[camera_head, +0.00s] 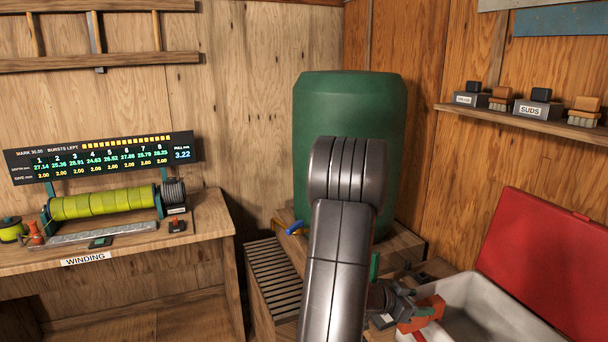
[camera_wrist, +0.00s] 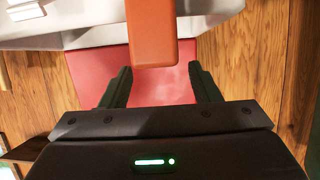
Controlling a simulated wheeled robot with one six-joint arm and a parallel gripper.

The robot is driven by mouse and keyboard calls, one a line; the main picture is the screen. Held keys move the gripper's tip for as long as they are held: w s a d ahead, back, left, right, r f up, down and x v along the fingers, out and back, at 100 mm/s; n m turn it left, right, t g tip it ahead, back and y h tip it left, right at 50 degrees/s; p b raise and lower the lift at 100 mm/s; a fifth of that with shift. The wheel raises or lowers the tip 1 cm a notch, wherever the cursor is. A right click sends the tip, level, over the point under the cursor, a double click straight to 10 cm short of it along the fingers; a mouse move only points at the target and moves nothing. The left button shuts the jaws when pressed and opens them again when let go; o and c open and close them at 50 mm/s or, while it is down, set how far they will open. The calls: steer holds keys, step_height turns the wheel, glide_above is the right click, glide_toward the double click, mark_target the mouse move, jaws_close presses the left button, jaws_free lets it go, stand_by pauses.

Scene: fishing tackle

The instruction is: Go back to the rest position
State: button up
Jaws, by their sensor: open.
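My gripper (camera_wrist: 160,72) is open in the wrist view, its two dark fingers spread apart. An orange-brown block (camera_wrist: 152,30) lies in line with the gap between them. There is space on both sides of the block, and I cannot tell how far beyond the fingertips it is. In the head view my dark arm reaches forward across the middle and hides much behind it. The gripper end is low, right of the arm, beside an orange-red object (camera_head: 424,311) at the pale basin (camera_head: 483,300). The fingers are not clear there.
A green barrel (camera_head: 335,105) stands behind my arm. The winding bench (camera_head: 135,252) with its spool and display is at left. A slatted crate (camera_head: 272,275) is near the arm. A red lid (camera_head: 545,260) stands behind the basin. A wall shelf (camera_head: 520,125) holds blocks and brushes.

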mark_target(424, 303)
steer(key=v, duration=1.1)
steer(key=x, duration=1.3)
steer(key=shift+s+p, duration=0.1)
steer(key=shift+p, duration=0.2)
steer(key=shift+w+d+r+p, duration=0.15)
steer(key=shift+d+r+p, duration=0.05)
steer(key=shift+r+p, duration=0.3)
steer(key=shift+w+d+r+p, duration=0.15)
steer(key=shift+d+r+p, duration=0.15)
steer(key=shift+r, duration=0.35)
steer(key=shift+s+a+r, duration=0.1)
steer(key=shift+a+r, duration=0.05)
steer(key=shift+r, duration=0.25)
steer(key=shift+s+a+f+b, duration=0.15)
steer(key=shift+f+b, duration=0.1)
steer(key=shift+b, duration=0.8)
steer(key=shift+r+p, duration=0.65)
steer(key=shift+r, duration=0.45)
